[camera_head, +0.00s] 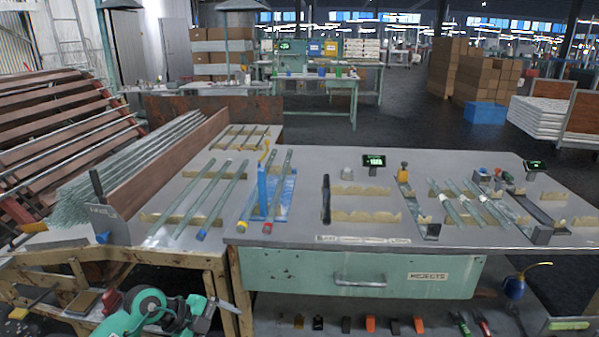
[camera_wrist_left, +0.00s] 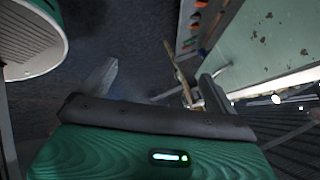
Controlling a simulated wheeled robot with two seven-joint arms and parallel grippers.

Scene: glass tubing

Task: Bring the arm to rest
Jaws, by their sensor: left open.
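My left arm, green and white, shows at the bottom left of the head view, low in front of the wooden bench (camera_head: 110,262). My left gripper (camera_head: 216,308) is beside the bench's front right leg, below the worktop. In the left wrist view the left gripper (camera_wrist_left: 158,86) has its two grey fingers spread wide, with nothing between them. Dark floor shows beyond the fingers. My right gripper is in neither view.
The grey worktop (camera_head: 300,225) bears glass tubes (camera_head: 237,190) on wooden rests. A green drawer (camera_head: 360,275) is below it. In the wrist view the green drawer front (camera_wrist_left: 265,45) is at the upper right. A bundle of tubes (camera_head: 130,160) lies at left.

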